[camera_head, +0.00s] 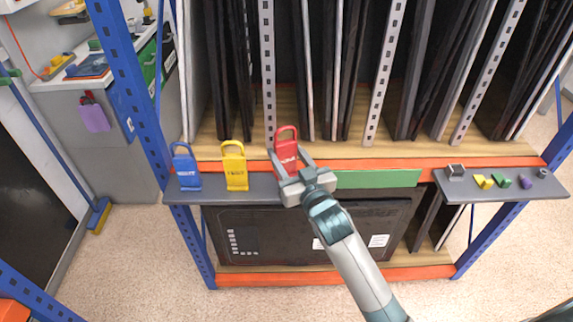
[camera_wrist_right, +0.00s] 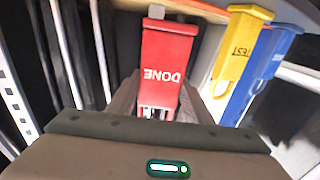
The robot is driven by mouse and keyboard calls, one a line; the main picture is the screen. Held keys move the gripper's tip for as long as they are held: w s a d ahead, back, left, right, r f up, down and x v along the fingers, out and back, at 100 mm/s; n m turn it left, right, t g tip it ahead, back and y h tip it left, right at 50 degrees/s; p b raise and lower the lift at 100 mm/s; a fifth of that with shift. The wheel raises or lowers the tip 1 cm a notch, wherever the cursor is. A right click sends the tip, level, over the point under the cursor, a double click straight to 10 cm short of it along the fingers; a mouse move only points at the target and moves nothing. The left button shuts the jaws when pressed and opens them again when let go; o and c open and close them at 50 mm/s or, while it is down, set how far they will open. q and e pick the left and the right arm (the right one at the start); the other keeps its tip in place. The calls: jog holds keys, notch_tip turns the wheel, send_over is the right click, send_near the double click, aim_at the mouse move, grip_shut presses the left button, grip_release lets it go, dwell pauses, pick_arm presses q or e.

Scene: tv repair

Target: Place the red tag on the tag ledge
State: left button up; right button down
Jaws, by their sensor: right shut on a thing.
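The red tag (camera_head: 286,147) is upright between the fingers of my right gripper (camera_head: 291,164), above or at the grey tag ledge (camera_head: 262,187). In the right wrist view the red tag (camera_wrist_right: 166,55) shows the word DONE, upside down, with its lower part between the fingers. The fingers are shut on it. I cannot tell whether its base touches the ledge, as the gripper hides it. The yellow tag (camera_head: 235,170) and blue tag (camera_head: 186,171) stand on the ledge to the left. My left gripper is not in view.
An orange shelf beam (camera_head: 345,163) runs behind the ledge, with dark panels upright above it. A green strip (camera_head: 378,179) lies right of the gripper. A grey shelf (camera_head: 500,188) at the right holds several small parts. Blue rack posts (camera_head: 126,80) flank the left.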

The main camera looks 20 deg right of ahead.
aim_at(287, 166)
notch_tip(287, 166, down, 3)
jog(key=shift+r+p, duration=0.1)
jog(key=shift+p, duration=0.25)
jog(key=shift+f, duration=0.6)
jog(key=shift+f, duration=0.1)
jog(key=c, duration=0.9)
grip_release()
